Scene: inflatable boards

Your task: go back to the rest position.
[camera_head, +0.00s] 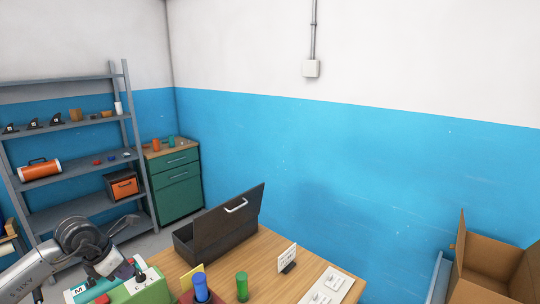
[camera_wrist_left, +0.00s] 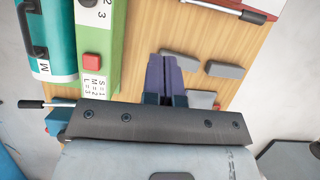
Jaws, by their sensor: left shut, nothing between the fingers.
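My left gripper (camera_head: 138,279) hangs over the left end of the wooden table (camera_head: 262,250), beside the green box, and its arm comes in from the left. In the left wrist view its two dark fingers (camera_wrist_left: 166,80) lie together, with nothing seen between them. The fingers appear above the table top, apart from the green box (camera_wrist_left: 98,55) and the teal case (camera_wrist_left: 45,35). My right gripper is in neither view.
An open black toolbox (camera_head: 222,232) stands at the table's back. A blue cup (camera_head: 201,290), a green cylinder (camera_head: 242,287) and a small sign (camera_head: 287,257) stand nearer. Grey shelves (camera_head: 70,128) and a green cabinet (camera_head: 176,188) are behind left; an open carton (camera_head: 490,270) is right.

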